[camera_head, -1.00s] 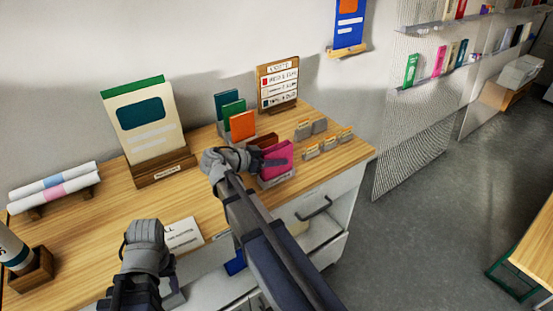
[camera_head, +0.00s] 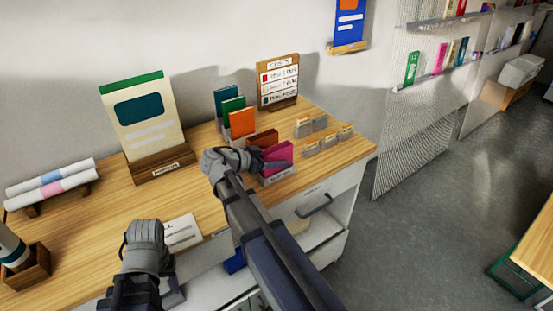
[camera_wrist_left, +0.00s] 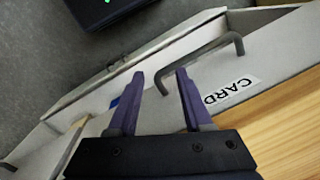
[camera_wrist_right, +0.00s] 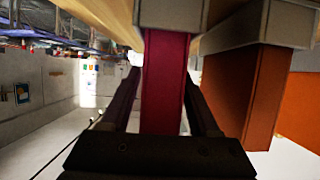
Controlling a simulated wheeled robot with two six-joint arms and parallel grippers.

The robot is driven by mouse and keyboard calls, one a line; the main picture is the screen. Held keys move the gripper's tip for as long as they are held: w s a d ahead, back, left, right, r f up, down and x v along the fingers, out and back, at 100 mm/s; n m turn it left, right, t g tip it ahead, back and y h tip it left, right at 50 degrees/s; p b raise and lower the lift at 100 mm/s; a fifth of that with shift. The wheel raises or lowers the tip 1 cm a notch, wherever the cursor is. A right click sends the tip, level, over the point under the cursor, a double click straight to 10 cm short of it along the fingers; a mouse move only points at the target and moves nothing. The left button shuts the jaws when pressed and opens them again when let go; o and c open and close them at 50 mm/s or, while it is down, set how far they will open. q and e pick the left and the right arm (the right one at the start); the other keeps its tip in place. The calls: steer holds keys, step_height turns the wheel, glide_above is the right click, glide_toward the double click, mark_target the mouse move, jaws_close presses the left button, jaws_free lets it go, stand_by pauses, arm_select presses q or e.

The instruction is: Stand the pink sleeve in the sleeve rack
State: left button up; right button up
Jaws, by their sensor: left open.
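The pink sleeve (camera_head: 277,158) stands upright in a grey holder (camera_head: 278,176) of the sleeve rack, at the front end of a row of coloured sleeves. My right gripper (camera_head: 250,158) is at its left side. In the right wrist view the pink sleeve (camera_wrist_right: 165,85) is between the fingers of my right gripper (camera_wrist_right: 163,78), which look open with a thin gap beside it. My left gripper (camera_head: 145,248) is open and empty near the table's front edge; its fingers (camera_wrist_left: 160,78) point towards the drawer fronts.
Teal, green, orange (camera_head: 242,123) and brown (camera_head: 263,139) sleeves stand behind the pink one. A price board (camera_head: 278,80) stands behind them, and small card holders (camera_head: 328,143) to the right. A large cream sign (camera_head: 142,115) and paper rolls (camera_head: 50,185) are at left.

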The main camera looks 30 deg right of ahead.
steer(key=shift+o, duration=0.6)
steer(key=shift+a, duration=0.1)
steer(key=shift+a+r, duration=0.25)
steer(key=shift+a, duration=0.05)
steer(key=p+v, duration=0.2)
steer(key=v, duration=0.3)
steer(key=shift+a+r+p, duration=0.15)
steer(key=shift+p, duration=0.2)
steer(key=shift+v, duration=0.75)
